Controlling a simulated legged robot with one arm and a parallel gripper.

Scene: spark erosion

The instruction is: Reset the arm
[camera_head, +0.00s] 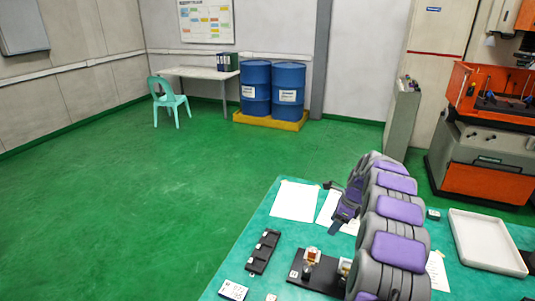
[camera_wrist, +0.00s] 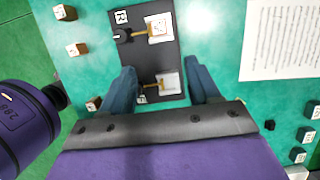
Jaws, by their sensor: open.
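My gripper (camera_wrist: 163,82) is open in the wrist view, its two blue-grey fingers apart with nothing held between them. Beyond the fingers, a black plate (camera_wrist: 140,50) marked R carries two white-and-gold pieces, the upper one (camera_wrist: 160,28) in full view and the lower one (camera_wrist: 167,84) between the fingertips in the picture. I cannot tell the height above the plate. In the head view my purple-and-grey arm (camera_head: 398,210) arches over the green worktable (camera_head: 262,215). The gripper end (camera_head: 337,226) hangs above the table, behind the black plate (camera_head: 322,275).
A black slotted holder (camera_head: 263,252), paper sheets (camera_head: 295,200) and a white tray (camera_head: 487,240) lie on the table. Several small blocks (camera_wrist: 77,49) lie around the plate. Blue drums (camera_head: 288,90), a chair (camera_head: 169,100) and an orange machine (camera_head: 490,130) stand beyond. The floor at left is clear.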

